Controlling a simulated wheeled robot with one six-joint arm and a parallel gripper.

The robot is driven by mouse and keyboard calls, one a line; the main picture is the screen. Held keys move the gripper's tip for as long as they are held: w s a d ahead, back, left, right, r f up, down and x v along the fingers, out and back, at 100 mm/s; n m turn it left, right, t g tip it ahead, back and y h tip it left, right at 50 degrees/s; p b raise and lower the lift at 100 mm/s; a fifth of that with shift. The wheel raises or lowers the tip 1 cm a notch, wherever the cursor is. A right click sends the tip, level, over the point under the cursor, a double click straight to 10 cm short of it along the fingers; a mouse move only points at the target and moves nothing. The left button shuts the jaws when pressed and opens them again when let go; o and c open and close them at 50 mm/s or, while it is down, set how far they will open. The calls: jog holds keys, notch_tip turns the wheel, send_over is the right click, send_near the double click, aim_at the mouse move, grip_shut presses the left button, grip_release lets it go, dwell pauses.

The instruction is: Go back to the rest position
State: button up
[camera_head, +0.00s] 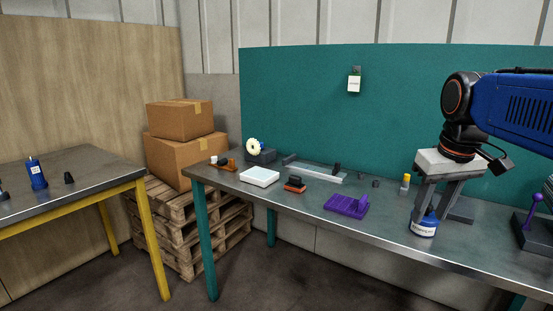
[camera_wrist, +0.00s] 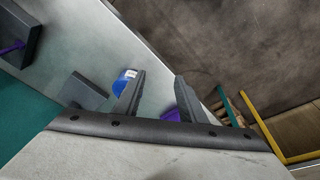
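My gripper (camera_head: 430,208) is over the right part of the workbench (camera_head: 300,204), fingers pointing down. In the wrist view my gripper (camera_wrist: 160,78) has its two fingers apart with nothing held between them. A blue bottle with a white label (camera_head: 424,227) stands on the bench close to the fingers. In the wrist view the blue bottle (camera_wrist: 123,80) is partly hidden behind the left finger. My arm reaches in from the right in the head view.
A grey block (camera_head: 461,209) is beside the fingers. A purple holder (camera_head: 346,206), a yellow-capped bottle (camera_head: 405,184), a white box (camera_head: 260,176) and a fixture with a purple lever (camera_head: 534,228) are on the bench. Another table (camera_head: 75,192) stands left, with floor between.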

jog(key=s+a+f+t, duration=0.1)
jog(key=s+a+f, duration=0.1)
jog(key=s+f, duration=0.4)
jog(key=s+a+f+m+t, duration=0.1)
jog(key=s+a+f, duration=0.1)
jog(key=s+f, duration=0.5)
notch_tip(320, 180, down, 4)
jog(key=shift+s+a+f, duration=0.1)
jog(key=shift+s+a, duration=0.2)
